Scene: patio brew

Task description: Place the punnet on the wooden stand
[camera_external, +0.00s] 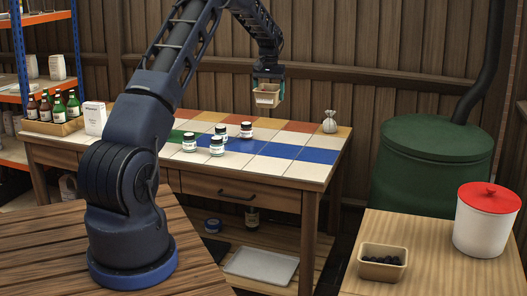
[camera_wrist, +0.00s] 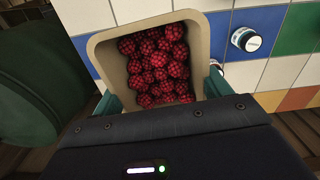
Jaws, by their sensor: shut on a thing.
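The beige punnet (camera_external: 266,98) is held in my gripper (camera_external: 268,76) above the back of the tiled table. In the wrist view the punnet (camera_wrist: 112,66) is filled with red raspberries, and the fingers of my gripper (camera_wrist: 162,92) close on its opposite sides. It looks roughly level and clear of the tiles. A wooden surface (camera_external: 432,246), seemingly the wooden stand, is at the lower right. A second beige punnet (camera_external: 382,272) with dark berries stands on it, left of a white bucket with a red lid (camera_external: 487,220).

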